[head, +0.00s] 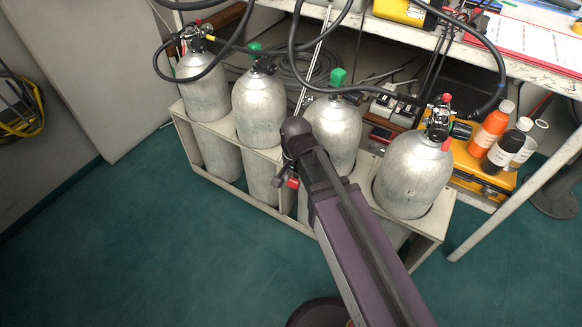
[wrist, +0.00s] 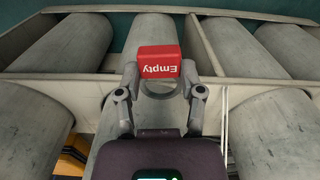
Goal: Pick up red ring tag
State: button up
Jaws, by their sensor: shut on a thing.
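The red ring tag (wrist: 158,62) is a red block lettered "Empty", upside down in the wrist view, with a grey ring below it. My gripper (wrist: 159,78) is shut on it, one finger at each side. In the head view, my gripper (head: 286,175) is in front of the cylinder rack, and a small red part of the tag (head: 293,183) shows beside it. My arm hides part of the rack and the cylinders there.
Several grey cylinders stand in a pale rack (head: 232,191); one with a green cap (head: 338,77) is behind my arm. A white bench (head: 470,50) and an orange case (head: 478,176) are at the right. Green floor (head: 150,240) is clear at left.

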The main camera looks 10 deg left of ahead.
aim_at(296, 183)
jog(key=shift+s+d, duration=0.25)
jog(key=shift+s, duration=0.2)
jog(key=shift+r, duration=0.1)
dwell(0.4)
notch_tip(296, 183, up, 4)
jog(key=p, duration=0.4)
dwell(0.4)
